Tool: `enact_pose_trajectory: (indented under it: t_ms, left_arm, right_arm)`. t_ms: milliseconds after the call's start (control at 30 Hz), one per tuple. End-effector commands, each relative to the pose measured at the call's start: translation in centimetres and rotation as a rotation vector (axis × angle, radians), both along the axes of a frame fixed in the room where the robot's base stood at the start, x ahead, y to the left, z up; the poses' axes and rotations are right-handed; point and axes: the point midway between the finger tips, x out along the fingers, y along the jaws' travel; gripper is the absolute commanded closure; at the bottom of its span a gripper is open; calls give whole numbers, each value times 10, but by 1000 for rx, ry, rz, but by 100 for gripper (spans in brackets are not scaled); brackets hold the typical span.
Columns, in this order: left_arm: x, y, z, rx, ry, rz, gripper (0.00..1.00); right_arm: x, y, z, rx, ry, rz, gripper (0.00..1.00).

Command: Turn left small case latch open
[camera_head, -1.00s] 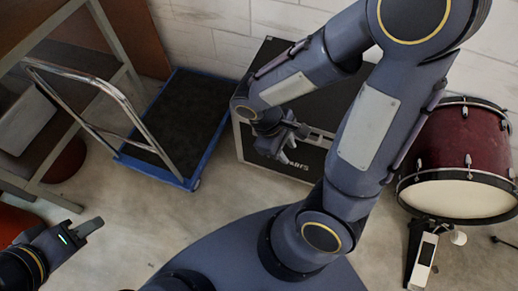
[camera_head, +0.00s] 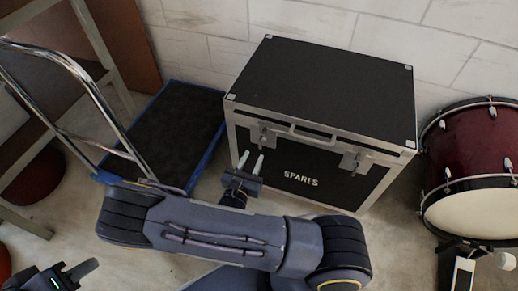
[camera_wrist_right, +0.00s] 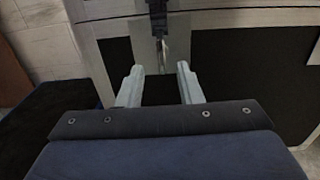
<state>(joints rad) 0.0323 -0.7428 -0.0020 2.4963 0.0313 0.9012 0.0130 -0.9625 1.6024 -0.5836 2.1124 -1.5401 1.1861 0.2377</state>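The black case (camera_head: 310,90) with metal edges and the label "SPARES" stands on the floor against the wall, lid down. Its left latch (camera_head: 263,136) is on the front near the left corner; its right latch (camera_head: 351,160) is farther right. My right gripper (camera_head: 251,161) is open in front of the case, just below the left latch. In the right wrist view my right gripper (camera_wrist_right: 159,82) has its fingers apart, and the left latch (camera_wrist_right: 158,35) shows above and between the tips, not gripped. My left gripper (camera_head: 75,270) is at the lower left, away from the case; its finger gap is unclear.
A blue-edged platform cart (camera_head: 165,130) with a chrome handle (camera_head: 85,80) stands left of the case. A red bass drum (camera_head: 470,150) with a pedal (camera_head: 463,272) stands to the right. A shelf frame (camera_head: 95,40) is at the far left.

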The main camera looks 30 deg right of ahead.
Motion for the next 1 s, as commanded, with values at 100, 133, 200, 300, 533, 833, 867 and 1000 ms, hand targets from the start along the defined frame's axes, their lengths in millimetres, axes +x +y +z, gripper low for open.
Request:
enact_pose_trajectory:
  t_ms: [100, 133, 200, 300, 533, 833, 867, 1000]
  left_arm:
    - [0, 0, -7, 0, 0, 0, 64]
    - [0, 0, -9, 0, 0, 0, 64]
    - [0, 0, -11, 0, 0, 0, 64]
    - [0, 0, -15, 0, 0, 0, 64]
    - [0, 0, -16, 0, 0, 0, 64]
    - [0, 0, -16, 0, 0, 0, 64]
    - [0, 0, -16, 0, 0, 0, 64]
    - [0, 0, -16, 0, 0, 0, 64]
  right_arm:
    - [12, -17, -2, 1, -2, -7, 67]
    - [16, -21, -2, 1, -2, -6, 67]
    - [23, -30, -1, 1, -2, -7, 67]
    - [31, -39, -1, 2, -2, -7, 67]
    - [39, -48, 0, 2, 1, -5, 67]
    - [39, -48, 0, 2, 1, -5, 80]
    - [39, -48, 0, 2, 1, -5, 84]
    - [39, -48, 0, 2, 1, -6, 100]
